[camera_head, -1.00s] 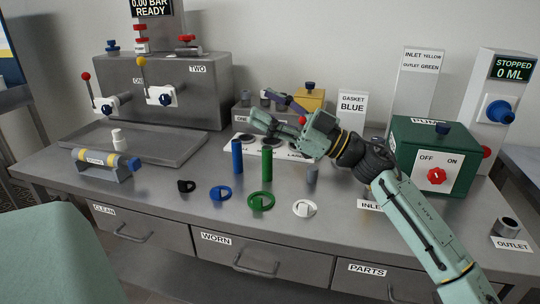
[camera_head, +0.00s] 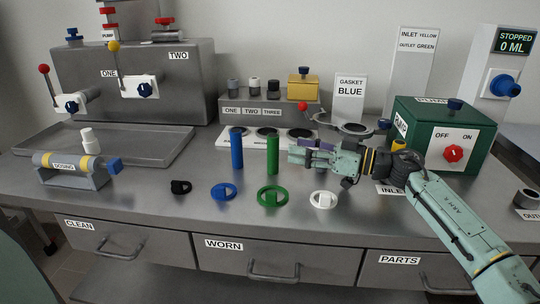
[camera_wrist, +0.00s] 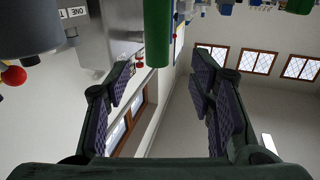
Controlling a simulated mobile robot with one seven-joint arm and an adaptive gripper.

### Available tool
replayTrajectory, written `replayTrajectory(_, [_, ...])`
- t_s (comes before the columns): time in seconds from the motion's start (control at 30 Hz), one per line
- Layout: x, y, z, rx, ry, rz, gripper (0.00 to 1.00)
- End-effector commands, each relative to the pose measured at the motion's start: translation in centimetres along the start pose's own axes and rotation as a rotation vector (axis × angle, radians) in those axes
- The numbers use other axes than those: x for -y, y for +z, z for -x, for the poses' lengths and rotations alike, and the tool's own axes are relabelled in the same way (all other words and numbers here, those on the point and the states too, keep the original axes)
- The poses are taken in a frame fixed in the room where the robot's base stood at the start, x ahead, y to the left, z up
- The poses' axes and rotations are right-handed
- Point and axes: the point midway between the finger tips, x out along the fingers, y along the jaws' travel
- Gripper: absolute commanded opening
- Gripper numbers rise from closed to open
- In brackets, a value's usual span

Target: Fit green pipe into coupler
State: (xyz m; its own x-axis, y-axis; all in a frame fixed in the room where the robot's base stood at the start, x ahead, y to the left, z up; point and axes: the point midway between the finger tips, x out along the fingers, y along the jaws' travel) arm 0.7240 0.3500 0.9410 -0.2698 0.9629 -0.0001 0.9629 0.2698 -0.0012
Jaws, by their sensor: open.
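The green pipe (camera_head: 272,156) stands upright on the bench, right of a blue pipe (camera_head: 237,148). My gripper (camera_head: 294,155) is open and level, just right of the green pipe and pointing at it. In the wrist view the green pipe (camera_wrist: 157,35) shows ahead, in line with the gap between my open fingers (camera_wrist: 163,72), held by neither. A grey coupler (camera_head: 527,199) with an OUTLET label sits at the right bench edge. The sign (camera_head: 410,65) reads inlet yellow, outlet green. The INLET label (camera_head: 388,190) is partly hidden by my arm.
Blue (camera_head: 224,192), green (camera_head: 273,196), white (camera_head: 323,200) and black (camera_head: 181,187) rings lie along the front. A labelled tray (camera_head: 228,138) is behind the pipes. The green pump box (camera_head: 448,135) stands behind my arm. Bare bench lies at the front.

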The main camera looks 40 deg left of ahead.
Motion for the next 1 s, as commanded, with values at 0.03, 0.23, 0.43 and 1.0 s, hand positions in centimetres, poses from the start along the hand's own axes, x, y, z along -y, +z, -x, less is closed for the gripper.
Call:
replayTrajectory(0.03, [0.1, -0.2, -0.9, 0.000, -0.004, 0.000, 0.49])
replayTrajectory(0.23, [0.0, -0.1, -2.9, 0.000, 0.000, 0.001, 0.49])
replayTrajectory(0.43, [-0.1, -0.1, -4.4, 0.000, -0.003, 0.000, 0.49])
replayTrajectory(1.0, [-0.4, 0.3, -8.2, 0.000, 0.001, 0.001, 0.44])
